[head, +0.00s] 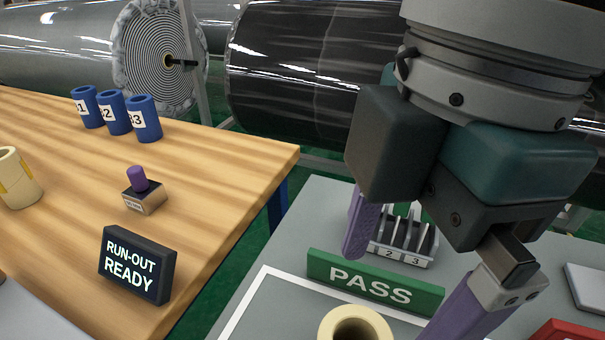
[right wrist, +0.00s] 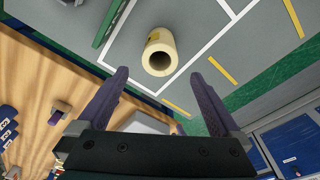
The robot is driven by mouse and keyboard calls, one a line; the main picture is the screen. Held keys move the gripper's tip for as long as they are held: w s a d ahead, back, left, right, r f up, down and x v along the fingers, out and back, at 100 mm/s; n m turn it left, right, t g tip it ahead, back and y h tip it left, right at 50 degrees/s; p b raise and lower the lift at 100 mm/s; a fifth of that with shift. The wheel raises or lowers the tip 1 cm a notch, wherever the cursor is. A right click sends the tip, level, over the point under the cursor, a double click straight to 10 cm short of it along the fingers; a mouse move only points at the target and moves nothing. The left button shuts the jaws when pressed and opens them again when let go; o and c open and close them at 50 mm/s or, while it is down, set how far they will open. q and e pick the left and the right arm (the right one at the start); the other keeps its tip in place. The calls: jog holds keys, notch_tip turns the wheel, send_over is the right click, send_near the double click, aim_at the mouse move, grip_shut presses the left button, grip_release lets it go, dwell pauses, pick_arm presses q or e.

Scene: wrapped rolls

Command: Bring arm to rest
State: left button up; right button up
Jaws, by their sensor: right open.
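My right gripper (head: 412,268) hangs over the grey table (head: 325,215) at the right of the head view. Its purple fingers are spread wide with nothing between them. A cream hollow roll (head: 355,324) stands below it inside a white-outlined area, partly cut off by the picture's bottom edge. In the right wrist view the open fingers of the gripper (right wrist: 158,78) point toward the roll (right wrist: 160,50), which appears beyond the tips and apart from them. My left gripper is not in view.
A green PASS sign (head: 375,282) and a numbered slotted rack (head: 404,243) stand near the right gripper. The wooden table (head: 215,165) holds blue cylinders (head: 115,112), a purple-knobbed block (head: 143,192), a RUN-OUT READY sign (head: 137,264) and another cream roll (head: 18,180). Large wrapped rolls (head: 290,70) lie behind.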

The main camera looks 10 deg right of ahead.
jog(key=shift+d+r, duration=0.1)
jog(key=shift+r, duration=0.55)
jog(key=s+a+r+m+t+y+p, duration=0.1)
jog(key=a+r+m+y+p, duration=0.15)
jog(key=a+m+p, duration=0.2)
jog(key=s+d+f+m+t+h+p, duration=0.1)
jog(key=s+d+m+h+p, duration=0.2)
jog(key=d+m, duration=0.35)
jog(key=s+d+f+m+t+h+p, duration=0.1)
jog(key=s+d+f+m+p, duration=0.15)
jog(key=s+d+m, duration=0.4)
notch_tip(320, 180, up, 38)
jog(key=w+n+p, duration=0.1)
jog(key=w+p, duration=0.1)
jog(key=p, duration=3.6)
jog(key=shift+w+d+r+t, duration=0.2)
jog(key=shift+d+t, duration=0.1)
jog(key=shift+d, duration=0.15)
